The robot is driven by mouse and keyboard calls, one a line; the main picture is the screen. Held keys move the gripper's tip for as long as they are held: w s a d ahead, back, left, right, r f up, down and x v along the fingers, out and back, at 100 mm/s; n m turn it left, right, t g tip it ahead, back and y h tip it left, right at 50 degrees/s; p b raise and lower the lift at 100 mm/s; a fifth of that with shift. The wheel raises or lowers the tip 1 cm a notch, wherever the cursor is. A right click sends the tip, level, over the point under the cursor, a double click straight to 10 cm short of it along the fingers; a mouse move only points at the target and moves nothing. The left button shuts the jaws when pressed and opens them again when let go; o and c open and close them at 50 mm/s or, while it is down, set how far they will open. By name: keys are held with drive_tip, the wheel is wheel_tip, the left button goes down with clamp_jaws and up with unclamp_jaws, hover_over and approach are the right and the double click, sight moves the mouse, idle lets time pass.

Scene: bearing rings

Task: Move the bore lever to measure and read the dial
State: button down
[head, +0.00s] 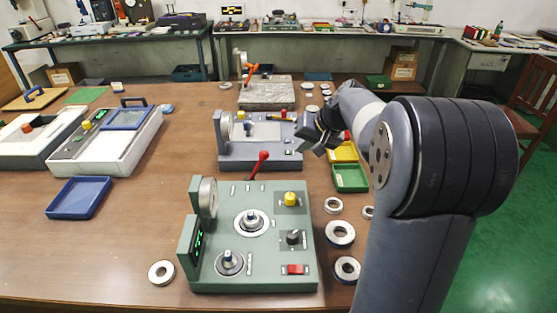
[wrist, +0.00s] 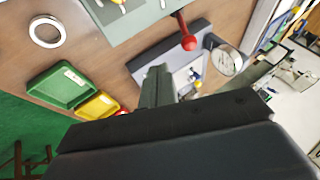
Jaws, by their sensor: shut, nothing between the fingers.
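A green gauge fixture (head: 262,270) stands at the front middle of the table, with a round dial (head: 208,197) on its left and a digital display (head: 197,243). Its red ball-ended lever (head: 264,156) leans up at its back edge and also shows in the wrist view (wrist: 188,43). Behind it is a blue-grey fixture (head: 262,160) with its own dial (head: 225,125), also in the wrist view (wrist: 226,60). I cannot tell for sure which lever is the bore lever. My gripper (head: 312,143) is shut and empty by the blue-grey fixture's right side. The dial readings are too small to read.
Several metal rings (head: 340,234) lie right of the green fixture; one (head: 161,272) lies left. Green (head: 350,190) and yellow trays sit below my arm. A granite block (head: 266,105) with an orange lever stands behind. A blue tray (head: 62,212) lies left, with bare table beside it.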

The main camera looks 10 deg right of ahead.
drive_tip(key=shift+w+d+r, duration=0.1)
drive_tip(key=shift+d+r, duration=0.05)
drive_tip(key=shift+d, duration=0.3)
drive_tip(key=shift+w+d+r, duration=0.1)
drive_tip(key=shift+d, duration=0.3)
drive_tip(key=w+a+f+p, duration=0.1)
drive_tip(key=w+a+f, duration=0.5)
drive_tip(key=a+f, duration=0.1)
drive_tip(key=shift+w+f+p, duration=0.3)
drive_tip(key=shift+p, duration=0.05)
drive_tip(key=shift+a+r+t, duration=0.15)
drive_tip(key=shift+t, duration=0.15)
